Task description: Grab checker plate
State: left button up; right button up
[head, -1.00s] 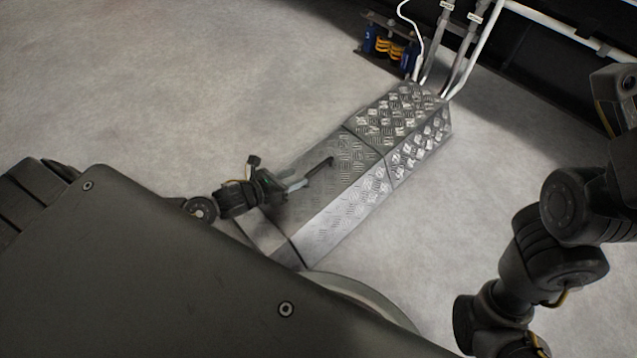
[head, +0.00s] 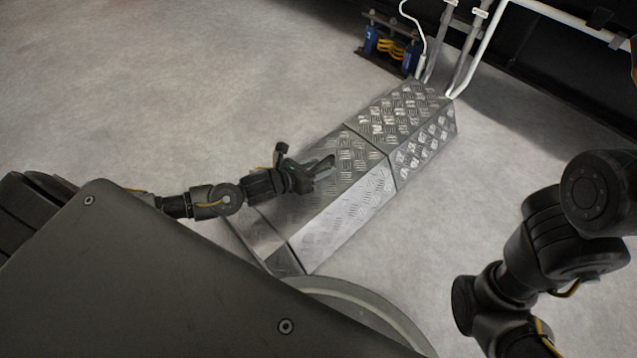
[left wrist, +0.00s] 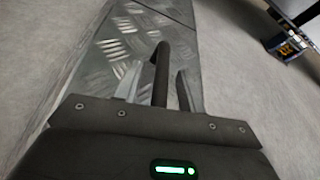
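A silver checker plate cover (head: 345,205) with a raised diamond pattern lies on the floor, its top and sloping side visible in the head view. It also shows in the left wrist view (left wrist: 115,50). A dark bent handle (left wrist: 161,70) stands up from it. My left gripper (head: 328,165) is over the plate at the handle. In the left wrist view its two fingers (left wrist: 158,90) stand apart on either side of the handle, with gaps visible, so it looks open. In the head view the gripper largely hides the handle. My right arm is at the right; its gripper is out of view.
A second checker plate section (head: 410,120) adjoins the far end, with a seam between. White and grey pipes (head: 470,50) rise beyond it, beside a blue and yellow component (head: 390,45). Bare concrete floor (head: 200,90) lies on both sides.

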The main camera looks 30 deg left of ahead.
pick_arm(q)
grip_shut()
dwell(1.3)
jog(key=shift+r, duration=0.2)
